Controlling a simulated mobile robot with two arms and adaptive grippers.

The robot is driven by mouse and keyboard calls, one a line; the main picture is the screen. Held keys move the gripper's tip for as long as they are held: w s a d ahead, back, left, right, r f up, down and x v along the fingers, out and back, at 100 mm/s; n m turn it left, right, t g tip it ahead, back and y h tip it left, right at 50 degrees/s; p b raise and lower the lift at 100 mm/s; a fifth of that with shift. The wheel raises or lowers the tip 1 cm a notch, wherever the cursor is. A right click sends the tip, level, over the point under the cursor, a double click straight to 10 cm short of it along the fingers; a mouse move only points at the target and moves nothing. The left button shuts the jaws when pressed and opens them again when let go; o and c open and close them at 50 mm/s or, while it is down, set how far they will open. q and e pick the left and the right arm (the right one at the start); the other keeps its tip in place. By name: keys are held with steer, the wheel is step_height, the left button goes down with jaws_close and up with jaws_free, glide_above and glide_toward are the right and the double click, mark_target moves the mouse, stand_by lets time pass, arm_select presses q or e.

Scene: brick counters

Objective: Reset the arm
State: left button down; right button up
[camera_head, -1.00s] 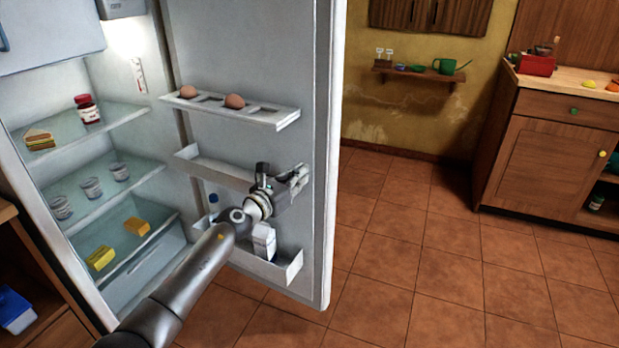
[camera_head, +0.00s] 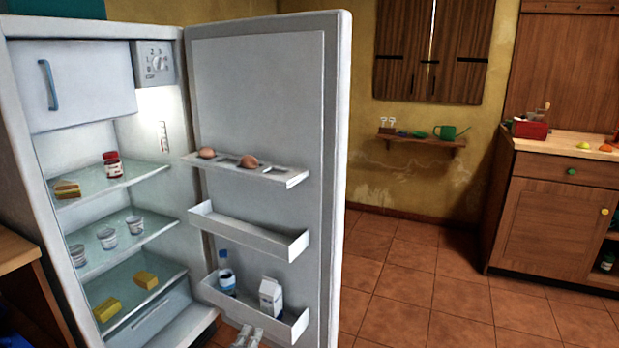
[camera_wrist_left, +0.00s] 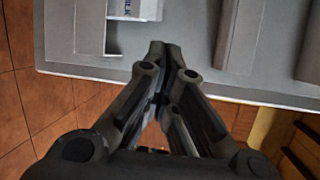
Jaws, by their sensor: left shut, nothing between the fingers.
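My left gripper (camera_head: 248,336) shows only as its fingertips at the bottom edge of the head view, in front of and below the lowest door shelf. In the left wrist view its fingers (camera_wrist_left: 165,50) are together, with nothing held between them. The open fridge door (camera_head: 265,80) stands behind it. A milk carton (camera_head: 271,297) and a bottle with a blue label (camera_head: 226,275) stand in the lowest door shelf. The carton also shows in the left wrist view (camera_wrist_left: 134,9), ahead of the fingertips and apart from them. My right gripper is out of view.
The fridge stands open, with a red-lidded jar (camera_head: 113,165), cups (camera_head: 107,238) and yellow packs (camera_head: 146,280) inside. Eggs (camera_head: 249,162) sit in the top door rack. A wooden counter (camera_head: 555,200) stands at the right. The tiled floor between is clear.

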arm_select(q)
steer(key=s+a+f+n+g+y, duration=0.25)
steer(key=s+f+n+g, duration=0.4)
steer(key=s+f, duration=0.65)
steer(key=s+a+f+n+g+y, duration=0.1)
steer(key=s+a+f+n+g, duration=0.25)
steer(key=s+f+n, duration=0.95)
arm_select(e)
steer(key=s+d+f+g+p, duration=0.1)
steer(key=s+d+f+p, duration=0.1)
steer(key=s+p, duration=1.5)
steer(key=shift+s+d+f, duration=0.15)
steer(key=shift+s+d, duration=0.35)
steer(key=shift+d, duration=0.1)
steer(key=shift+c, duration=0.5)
arm_select(q)
steer(key=s+a+f+g, duration=0.1)
steer(key=s+g, duration=0.1)
steer(key=s, duration=1.5)
steer(key=s+a+f+g+h, duration=0.1)
steer(key=s+f+g, duration=0.1)
steer(key=s, duration=1.5)
steer(key=shift+a+m+g, duration=0.35)
steer(key=shift+g, duration=0.05)
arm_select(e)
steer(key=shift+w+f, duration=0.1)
